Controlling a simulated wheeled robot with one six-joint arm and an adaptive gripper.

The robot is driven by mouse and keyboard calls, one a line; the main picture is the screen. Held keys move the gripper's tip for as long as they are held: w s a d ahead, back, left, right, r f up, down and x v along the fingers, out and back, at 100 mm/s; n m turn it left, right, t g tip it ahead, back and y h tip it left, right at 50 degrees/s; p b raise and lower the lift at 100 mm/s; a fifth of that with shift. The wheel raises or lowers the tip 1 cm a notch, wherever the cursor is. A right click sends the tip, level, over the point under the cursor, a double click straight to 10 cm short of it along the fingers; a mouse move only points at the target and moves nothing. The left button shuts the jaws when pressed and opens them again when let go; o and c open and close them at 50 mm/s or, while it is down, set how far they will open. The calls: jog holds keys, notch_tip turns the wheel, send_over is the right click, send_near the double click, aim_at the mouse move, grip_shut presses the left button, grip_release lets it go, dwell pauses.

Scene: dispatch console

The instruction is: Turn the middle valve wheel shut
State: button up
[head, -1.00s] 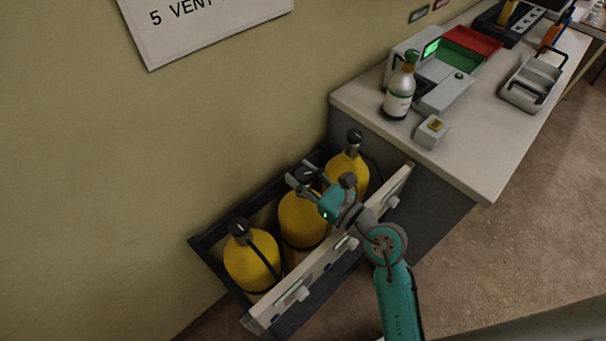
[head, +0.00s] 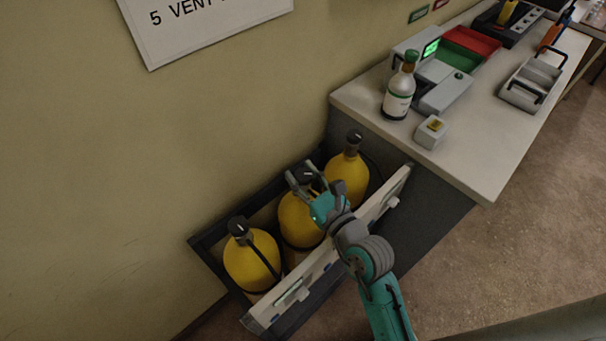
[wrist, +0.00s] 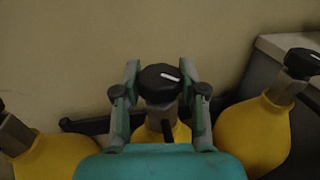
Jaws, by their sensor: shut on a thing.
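Three yellow cylinders stand in a rack, each with a black valve wheel on top. The middle valve wheel (wrist: 160,84) is black with a white mark. The middle cylinder (head: 297,222) is partly hidden by my gripper. The left valve wheel (head: 238,226) and the right valve wheel (head: 354,136) stand clear of my gripper.
The rack (head: 212,274) has a pale front rail (head: 262,316) with knobs, below my arm. The wall is close behind the cylinders.

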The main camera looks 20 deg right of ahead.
jog(key=o, duration=1.2)
jog(key=shift+c, duration=0.2)
jog(key=s+d, duration=0.1)
jog(key=s, duration=1.1)
jog(key=shift+d, duration=0.3)
jog(key=shift+w, duration=0.1)
